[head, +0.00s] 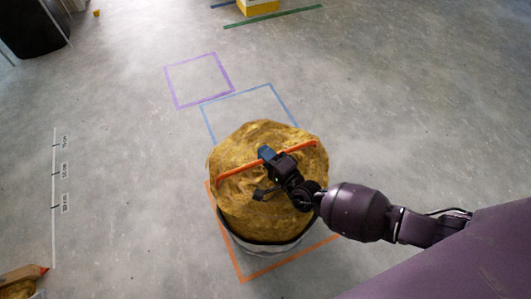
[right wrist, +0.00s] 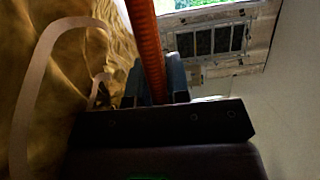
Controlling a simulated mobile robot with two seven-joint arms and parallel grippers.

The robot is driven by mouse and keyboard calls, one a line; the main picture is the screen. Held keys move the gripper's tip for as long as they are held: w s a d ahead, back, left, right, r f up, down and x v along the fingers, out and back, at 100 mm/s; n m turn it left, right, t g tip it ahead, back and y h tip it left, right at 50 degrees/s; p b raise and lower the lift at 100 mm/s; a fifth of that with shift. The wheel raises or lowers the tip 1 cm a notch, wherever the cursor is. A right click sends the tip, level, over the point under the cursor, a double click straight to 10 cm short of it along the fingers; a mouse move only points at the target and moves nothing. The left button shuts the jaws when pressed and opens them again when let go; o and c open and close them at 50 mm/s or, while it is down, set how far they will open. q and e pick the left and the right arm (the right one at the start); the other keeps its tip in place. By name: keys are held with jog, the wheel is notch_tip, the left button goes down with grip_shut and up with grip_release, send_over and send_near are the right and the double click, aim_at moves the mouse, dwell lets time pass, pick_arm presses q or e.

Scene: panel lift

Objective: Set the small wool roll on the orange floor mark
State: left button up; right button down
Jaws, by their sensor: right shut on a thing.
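The yellow-brown wool roll (head: 235,205) stands upright in the middle of the head view, with an orange strap (head: 238,174) across its top and a pale wrap around its lower side. My right gripper (head: 268,155) is shut on this strap, above the roll's top. In the right wrist view the strap (right wrist: 147,45) runs between the fingers (right wrist: 153,88). The orange floor mark (head: 290,263) shows around the roll's lower end; its far part is hidden. I cannot tell whether the roll touches the floor. My left gripper is not in view.
A blue floor outline (head: 238,92) lies behind the roll, partly covered by it, and a purple outline (head: 198,80) lies beyond. A measuring line (head: 54,195) is at left. A black round object (head: 33,25) stands at the far left.

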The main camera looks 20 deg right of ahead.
jog(key=c, duration=1.5)
grip_release()
jog(key=shift+c, duration=0.2)
jog(key=o, duration=0.4)
jog(key=shift+r, duration=0.1)
jog(key=shift+o, duration=0.2)
jog(key=shift+r, duration=0.1)
jog(key=p+v, duration=0.1)
jog(key=v, duration=0.9)
jog(key=shift+s+d+p, duration=0.1)
jog(key=shift+s+p, duration=0.2)
jog(key=shift+p, duration=0.1)
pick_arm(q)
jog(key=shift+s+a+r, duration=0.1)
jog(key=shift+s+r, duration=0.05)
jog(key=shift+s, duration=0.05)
pick_arm(e)
jog(key=shift+s+d, duration=0.2)
jog(key=shift+s, duration=0.5)
jog(key=shift+f, duration=0.2)
